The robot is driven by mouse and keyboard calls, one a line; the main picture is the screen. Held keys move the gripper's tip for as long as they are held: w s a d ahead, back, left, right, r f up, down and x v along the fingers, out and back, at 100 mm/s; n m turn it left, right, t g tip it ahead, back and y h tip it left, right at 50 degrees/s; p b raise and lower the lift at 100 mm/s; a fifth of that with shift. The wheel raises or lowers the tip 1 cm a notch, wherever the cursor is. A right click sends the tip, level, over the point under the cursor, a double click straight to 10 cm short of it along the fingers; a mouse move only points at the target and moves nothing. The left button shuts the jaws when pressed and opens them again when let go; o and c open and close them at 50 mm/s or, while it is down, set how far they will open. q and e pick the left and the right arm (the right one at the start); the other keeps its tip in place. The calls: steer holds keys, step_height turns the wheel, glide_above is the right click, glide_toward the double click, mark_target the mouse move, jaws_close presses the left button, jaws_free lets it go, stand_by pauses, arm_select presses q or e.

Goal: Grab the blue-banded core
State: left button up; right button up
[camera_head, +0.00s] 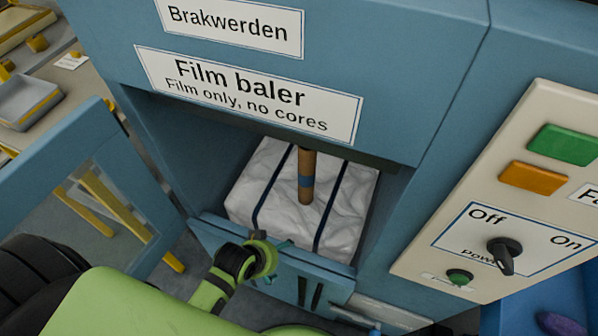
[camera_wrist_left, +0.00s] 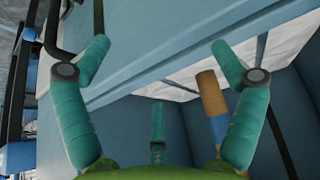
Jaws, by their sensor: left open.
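The blue-banded core (camera_head: 307,166) is a brown tube with a blue band. In the left wrist view the core (camera_wrist_left: 209,92) shows right of centre, partly behind a teal finger. My left gripper (camera_head: 278,248) is at the front lip of the opening, below and left of the core in the head view. Its teal fingers (camera_wrist_left: 160,75) are spread and empty, apart from the core. My right gripper is not in view.
The blue film baler (camera_head: 420,60) surrounds the opening, with a low front gate (camera_head: 215,232) and an open door (camera_head: 60,165) at left. A control panel (camera_head: 480,215) with buttons and a power knob is at right. A grey tray (camera_head: 28,100) lies at far left.

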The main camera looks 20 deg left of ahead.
mark_target(307, 163)
arm_select(q)
steer(key=w+r+t, duration=0.2)
steer(key=w+r, duration=0.3)
steer(key=w+d+r+t+h, duration=0.1)
steer(key=w+r+t, duration=0.2)
steer(key=w+r, duration=0.2)
steer(key=w+r+t+p, duration=0.1)
steer(key=w+r+t, duration=0.2)
steer(key=w+r, duration=0.3)
steer(key=shift+w+d+r, duration=0.1)
steer(key=shift+d+r, duration=0.05)
steer(key=shift+w, duration=0.35)
steer(key=x, duration=0.6)
steer(key=shift+s, duration=0.1)
steer(key=c, duration=1.7)
